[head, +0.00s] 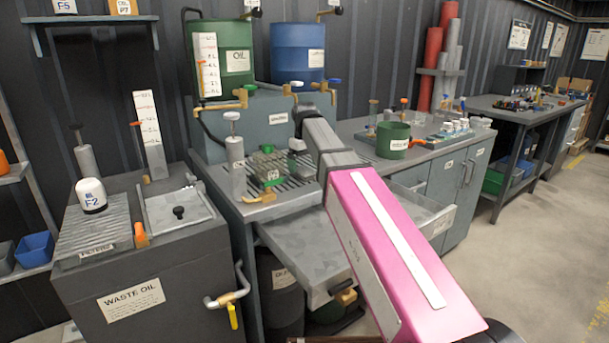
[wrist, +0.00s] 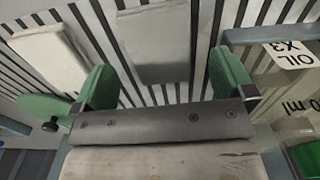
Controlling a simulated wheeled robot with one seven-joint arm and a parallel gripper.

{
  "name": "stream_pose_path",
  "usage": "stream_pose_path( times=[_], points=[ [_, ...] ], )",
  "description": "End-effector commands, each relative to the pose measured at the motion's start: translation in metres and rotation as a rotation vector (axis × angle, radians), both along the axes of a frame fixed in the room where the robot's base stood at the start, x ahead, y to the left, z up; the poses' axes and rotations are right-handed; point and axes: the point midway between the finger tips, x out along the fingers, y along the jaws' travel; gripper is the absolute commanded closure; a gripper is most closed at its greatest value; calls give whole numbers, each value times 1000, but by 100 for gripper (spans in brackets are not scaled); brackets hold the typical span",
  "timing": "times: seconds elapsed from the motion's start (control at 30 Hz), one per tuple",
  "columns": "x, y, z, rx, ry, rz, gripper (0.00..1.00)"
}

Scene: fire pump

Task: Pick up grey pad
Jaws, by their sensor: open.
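In the wrist view, a flat grey pad (wrist: 155,45) lies on a slatted grille. My gripper (wrist: 163,78) has two green fingers, spread wide, one on each side of the pad's near part. The pad is between them in the picture, and nothing is held; whether either finger touches it I cannot tell. A paler, whitish pad (wrist: 48,55) lies on the grille to the left, outside the left finger. In the head view the grille (head: 308,168) is on the bench, under the end of my arm; the pads and my fingers cannot be made out there.
A container labelled OIL X3 (wrist: 292,52) stands close to the right finger. In the head view, a grey cylinder (head: 234,170) stands left of the grille. A green pot (head: 393,140) stands on the bench to the right. An open metal drawer (head: 300,250) sticks out below.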

Motion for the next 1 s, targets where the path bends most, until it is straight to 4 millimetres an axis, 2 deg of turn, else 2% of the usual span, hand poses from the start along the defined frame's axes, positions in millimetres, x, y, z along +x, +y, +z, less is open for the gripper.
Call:
stream_pose_path(
  times=[0.03, 0.17, 0.4, 0.43, 0.5, 0.6, 0.87, 1.0],
  points=[
    [-1, 0, -9, -1, 1, 0, 0],
    [0, 0, -22, -1, 1, 0, 0],
    [0, 0, -25, 1, -1, 0, 0],
    [0, 0, -25, 1, -1, 0, 3],
    [0, 0, -25, 0, 0, 0, 26],
    [0, 0, -25, 0, 0, 0, 53],
    [0, 0, -24, 0, 0, 0, 53],
    [1, 0, -17, 1, -1, 0, 53]
  ],
)
